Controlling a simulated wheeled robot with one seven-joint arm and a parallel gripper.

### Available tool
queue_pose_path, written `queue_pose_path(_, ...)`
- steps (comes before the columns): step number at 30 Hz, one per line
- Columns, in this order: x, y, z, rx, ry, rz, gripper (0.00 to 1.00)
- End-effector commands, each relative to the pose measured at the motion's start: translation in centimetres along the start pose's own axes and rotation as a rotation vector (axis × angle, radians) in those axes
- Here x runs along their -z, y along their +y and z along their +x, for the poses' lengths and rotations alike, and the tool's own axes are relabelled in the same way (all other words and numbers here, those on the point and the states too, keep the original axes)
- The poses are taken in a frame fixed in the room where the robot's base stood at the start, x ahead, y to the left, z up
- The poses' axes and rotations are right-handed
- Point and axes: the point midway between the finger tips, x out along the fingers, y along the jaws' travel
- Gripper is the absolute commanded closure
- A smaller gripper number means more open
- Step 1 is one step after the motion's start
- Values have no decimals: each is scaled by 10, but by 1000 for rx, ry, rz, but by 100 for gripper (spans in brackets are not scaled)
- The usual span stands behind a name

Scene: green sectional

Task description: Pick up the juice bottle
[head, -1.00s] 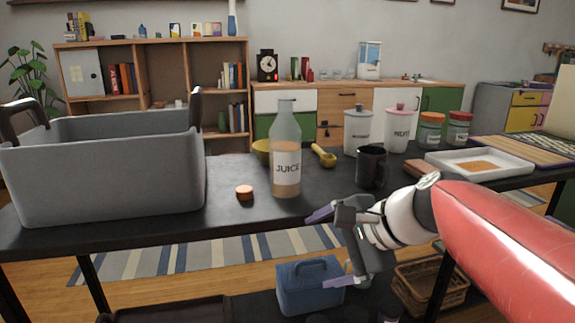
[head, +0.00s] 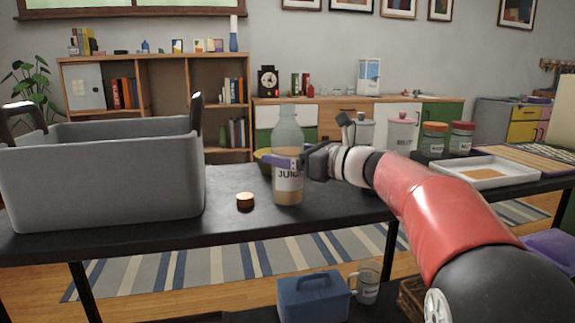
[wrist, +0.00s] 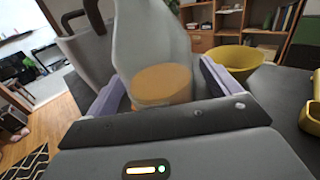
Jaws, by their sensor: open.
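My gripper (head: 284,161) is at the bottle's upper label, reaching in from the right. In the wrist view the bottle (wrist: 150,50) is between the two purple fingers of my gripper (wrist: 163,88). The fingers are open, one on each side of it. The right finger shows a gap to the bottle; whether the left finger touches it I cannot tell. Part of the label is hidden by a finger in the head view.
A grey bin (head: 100,180) stands on the table (head: 330,207) at the left. A yellow bowl (wrist: 238,58) is behind the bottle. Lidded jars (head: 401,133) and a white tray (head: 475,175) are at the right.

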Motion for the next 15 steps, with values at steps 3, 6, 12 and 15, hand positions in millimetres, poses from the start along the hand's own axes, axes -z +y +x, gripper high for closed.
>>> queue_pose_path(3, 0, 0, 15, -1, 1, 0, 11)
queue_pose_path(6, 0, 0, 19, 1, 1, -1, 11)
queue_pose_path(12, 0, 0, 20, 1, 1, 0, 11)
queue_pose_path(15, 0, 0, 19, 1, 1, -1, 24)
